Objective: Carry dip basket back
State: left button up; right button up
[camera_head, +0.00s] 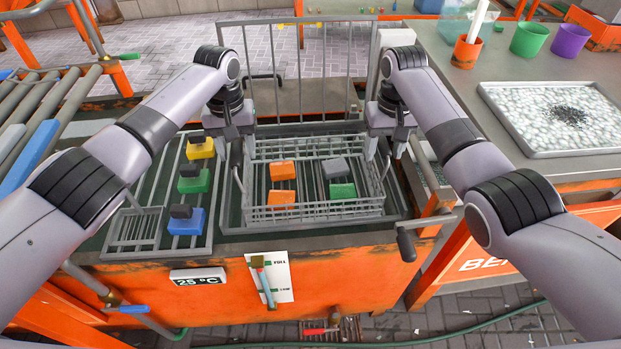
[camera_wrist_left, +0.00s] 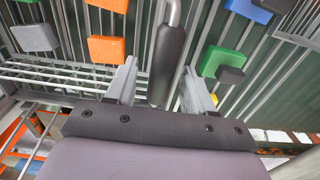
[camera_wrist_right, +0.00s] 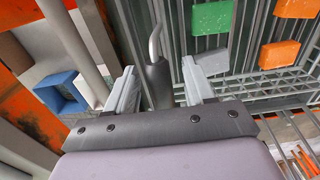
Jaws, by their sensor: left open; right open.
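The dip basket (camera_head: 318,208) is a grey wire basket in the middle of the orange bench's grated recess. It holds orange blocks (camera_head: 282,170), a grey block (camera_head: 335,168) and a green block (camera_head: 342,191). My left gripper (camera_head: 236,160) is at the basket's left side. In the left wrist view its open fingers stand on either side of a black-sleeved handle (camera_wrist_left: 168,65). My right gripper (camera_head: 388,155) is at the basket's right side. In the right wrist view its open fingers stand on either side of another dark-sleeved handle (camera_wrist_right: 158,82). Neither gripper is closed on its handle.
Left of the basket, a rack (camera_head: 140,225) carries yellow (camera_head: 200,150), green (camera_head: 194,182) and blue (camera_head: 186,222) blocks with black tops. A tall wire frame (camera_head: 300,75) stands behind. A tray of pale pellets (camera_head: 553,145) lies on the right bench.

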pick_arm(q)
jog(key=shift+f, duration=0.2)
pick_arm(e)
jog(key=shift+f, duration=0.25)
pick_arm(q)
grip_shut()
pick_arm(e)
grip_shut()
dwell(0.8)
pick_arm(q)
jog(key=shift+w+r, duration=0.1)
jog(key=shift+r, duration=0.15)
pick_arm(e)
jog(key=shift+w+r, duration=0.1)
jog(key=shift+r, duration=0.2)
